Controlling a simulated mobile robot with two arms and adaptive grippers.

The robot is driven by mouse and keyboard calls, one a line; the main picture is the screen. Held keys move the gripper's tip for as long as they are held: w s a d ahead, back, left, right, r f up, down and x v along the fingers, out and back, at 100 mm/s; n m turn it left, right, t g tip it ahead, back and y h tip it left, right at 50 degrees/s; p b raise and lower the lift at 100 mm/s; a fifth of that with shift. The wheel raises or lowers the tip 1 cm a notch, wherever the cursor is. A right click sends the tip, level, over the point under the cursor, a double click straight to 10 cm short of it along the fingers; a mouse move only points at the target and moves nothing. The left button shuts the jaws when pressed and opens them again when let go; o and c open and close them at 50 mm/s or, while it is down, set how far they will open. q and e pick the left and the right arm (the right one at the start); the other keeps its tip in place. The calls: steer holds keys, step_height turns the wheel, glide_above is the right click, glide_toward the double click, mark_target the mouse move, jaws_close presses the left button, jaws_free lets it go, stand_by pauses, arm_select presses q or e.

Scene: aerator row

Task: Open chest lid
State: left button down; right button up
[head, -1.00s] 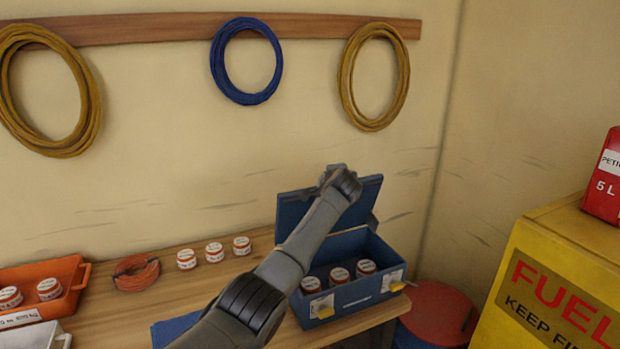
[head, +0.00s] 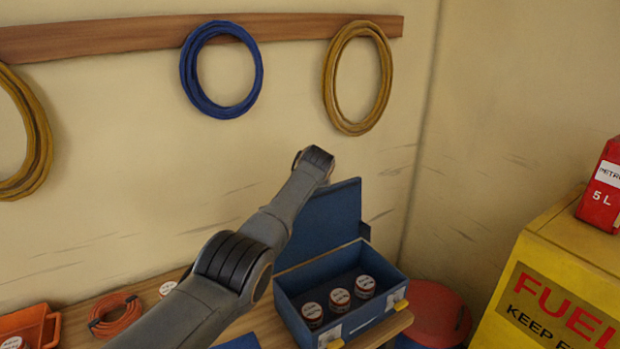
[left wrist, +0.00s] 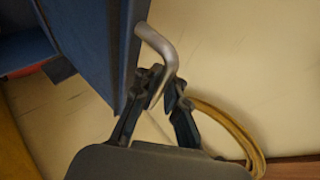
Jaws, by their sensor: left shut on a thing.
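The blue chest (head: 350,325) stands on the wooden bench with several white-and-orange jars (head: 340,298) inside. Its blue lid (head: 330,222) stands steeply raised at the back, and its yellow-and-white front latches (head: 400,300) hang at the rim. In the left wrist view the lid (left wrist: 92,40) is on the left, with a bent grey metal handle (left wrist: 160,42) on it. My left gripper (left wrist: 168,88) is shut on this handle. In the head view my arm and the lid hide the gripper and handle. My right gripper is out of view.
An orange cable coil (head: 115,315) and an orange tray (head: 30,325) are on the bench at left. Hose coils (head: 357,78) hang on the wall behind.

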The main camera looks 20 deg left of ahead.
arm_select(q)
steer(key=shift+r, duration=0.2)
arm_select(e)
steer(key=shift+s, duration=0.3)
arm_select(q)
steer(key=c, duration=1.7)
jaws_free()
steer(key=shift+s, duration=0.15)
steer(key=shift+d, duration=0.1)
steer(key=shift+s+d+r, duration=0.1)
steer(key=shift+s+r, duration=0.05)
steer(key=shift+s, duration=0.05)
steer(key=v, duration=1.1)
steer(key=shift+s+r, duration=0.15)
steer(key=shift+s, duration=0.1)
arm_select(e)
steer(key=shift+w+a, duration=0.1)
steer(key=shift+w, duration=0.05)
